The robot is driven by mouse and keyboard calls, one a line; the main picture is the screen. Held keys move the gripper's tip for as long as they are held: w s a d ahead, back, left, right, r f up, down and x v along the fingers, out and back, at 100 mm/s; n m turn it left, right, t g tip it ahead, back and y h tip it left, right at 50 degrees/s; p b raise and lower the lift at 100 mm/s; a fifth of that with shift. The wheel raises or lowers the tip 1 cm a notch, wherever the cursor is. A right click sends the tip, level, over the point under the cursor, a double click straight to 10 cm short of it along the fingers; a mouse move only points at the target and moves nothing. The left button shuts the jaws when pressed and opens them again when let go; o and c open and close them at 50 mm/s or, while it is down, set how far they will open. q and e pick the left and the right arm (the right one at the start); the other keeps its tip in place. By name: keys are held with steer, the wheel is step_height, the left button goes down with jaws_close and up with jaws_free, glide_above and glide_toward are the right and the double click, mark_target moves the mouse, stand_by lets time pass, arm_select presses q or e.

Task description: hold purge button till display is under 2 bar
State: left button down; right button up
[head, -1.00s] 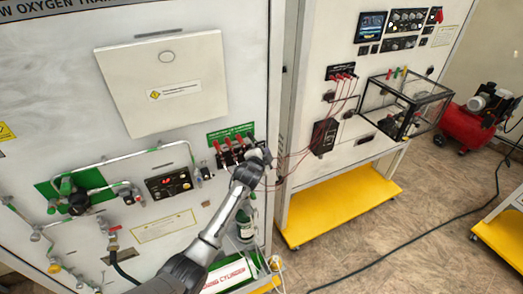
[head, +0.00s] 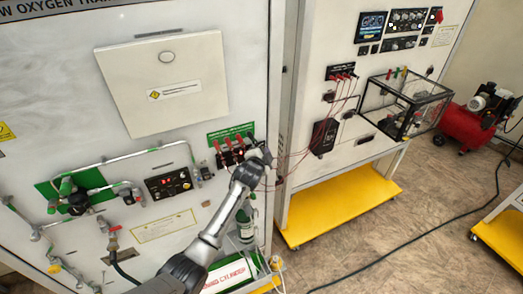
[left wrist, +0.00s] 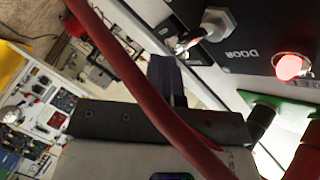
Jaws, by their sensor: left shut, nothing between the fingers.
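A small black control panel (head: 170,183) with a red-lit display and several knobs or buttons sits on the left cabinet's face. The digits are too small to read, and I cannot tell which control is the purge button. My left gripper (head: 262,156) is to the right of this panel, close to the cabinet's right edge and next to the red leads. In the left wrist view its dark fingers (left wrist: 166,82) are shut and empty. A black plate (left wrist: 245,45) marked DOOR, with a metal switch and a glowing red lamp (left wrist: 291,66), is beside them. My right gripper is out of view.
Red leads (head: 300,150) hang between the two cabinets, and a red lead (left wrist: 135,85) crosses close before the wrist camera. A screen (head: 371,26) is on the right cabinet. A clear box (head: 402,105) juts out from it. A red compressor (head: 468,125) stands on the floor.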

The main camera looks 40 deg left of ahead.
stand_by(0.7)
arm_select(q)
steer(key=shift+s+d+p, duration=0.3)
steer(key=shift+d+p, duration=0.25)
steer(key=shift+d, duration=0.15)
steer(key=d, duration=0.1)
steer(key=s+d+p, duration=0.1)
steer(key=d, duration=0.1)
steer(key=s+d+p, duration=0.1)
steer(key=shift+d, duration=0.3)
stand_by(0.6)
